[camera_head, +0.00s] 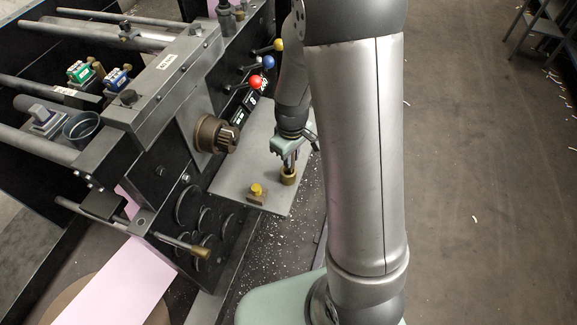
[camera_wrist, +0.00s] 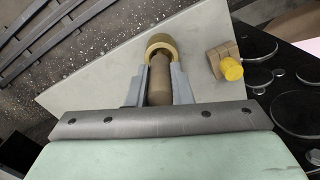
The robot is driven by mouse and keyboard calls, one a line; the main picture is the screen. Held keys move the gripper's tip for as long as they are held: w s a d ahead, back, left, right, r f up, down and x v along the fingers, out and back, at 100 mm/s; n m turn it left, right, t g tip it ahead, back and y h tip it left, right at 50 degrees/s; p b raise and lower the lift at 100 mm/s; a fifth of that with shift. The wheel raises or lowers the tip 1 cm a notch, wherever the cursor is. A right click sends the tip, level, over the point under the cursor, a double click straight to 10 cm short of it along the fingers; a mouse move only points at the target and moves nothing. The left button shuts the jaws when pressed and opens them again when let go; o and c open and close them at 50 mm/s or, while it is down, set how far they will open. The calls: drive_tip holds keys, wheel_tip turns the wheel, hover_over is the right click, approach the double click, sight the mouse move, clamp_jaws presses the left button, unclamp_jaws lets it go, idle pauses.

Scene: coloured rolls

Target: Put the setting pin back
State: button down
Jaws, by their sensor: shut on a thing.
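The setting pin appears to be the brown cylinder (camera_wrist: 160,82) in the wrist view, upright between my fingers. My gripper (camera_head: 289,160) is shut on it, above the grey metal plate (camera_head: 240,172). The fingers also show in the wrist view, one on each side of the pin. A brass ring-shaped holder (camera_head: 288,178) stands on the plate directly below my gripper. In the wrist view the pin's far end lines up with the brass holder (camera_wrist: 153,45); I cannot tell how far inside it is.
A yellow knob on a small brown block (camera_head: 257,190) sits beside the holder on the plate. The machine's brown chuck (camera_head: 213,134) juts out to the left. Levers with red (camera_head: 255,82), blue and yellow balls are behind. Open floor lies to the right.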

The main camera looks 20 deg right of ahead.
drive_tip(key=shift+w+a+f, duration=0.1)
drive_tip(key=shift+a+f, duration=0.05)
drive_tip(key=shift+f, duration=0.1)
drive_tip(key=shift+w+a+f+b, duration=0.1)
drive_tip(key=shift+f+b, duration=0.55)
drive_tip(key=shift+f, duration=0.25)
drive_tip(key=shift+w+a+f+b, duration=0.1)
drive_tip(key=shift+f+b, duration=0.55)
drive_tip(key=shift+f, duration=0.2)
drive_tip(key=shift+f, duration=0.1)
drive_tip(key=c, duration=1.3)
unclamp_jaws()
